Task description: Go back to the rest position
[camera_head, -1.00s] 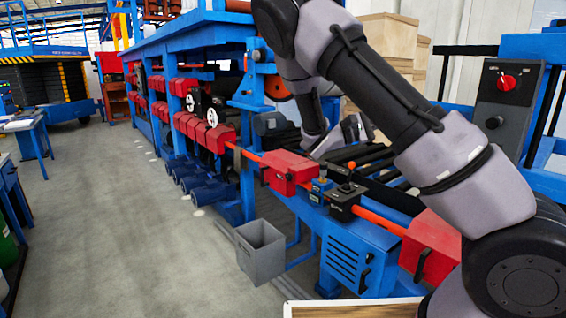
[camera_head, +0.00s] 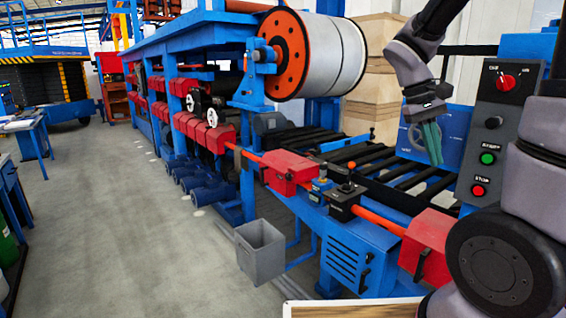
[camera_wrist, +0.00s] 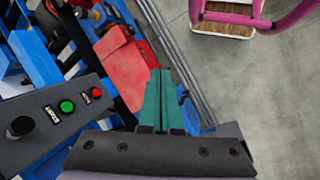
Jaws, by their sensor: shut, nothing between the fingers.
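My gripper (camera_head: 432,143) hangs from my arm at the right of the head view, fingers pointing down, above the roller bed. Its teal fingers are together with nothing between them. In the wrist view the shut fingers (camera_wrist: 162,102) point up the picture, apart from any object. The grey control box (camera_head: 500,130) stands to the right of the gripper, with a red knob, a green button and a red button. It also shows at the left of the wrist view (camera_wrist: 45,122).
The roller bed (camera_head: 375,165) lies below the gripper. A large white roll (camera_head: 338,55) with an orange flange sits on the blue machine. Red housings (camera_head: 290,172) line the machine's front. A grey bin (camera_head: 260,252) stands on the floor. The aisle (camera_head: 110,220) at left is clear.

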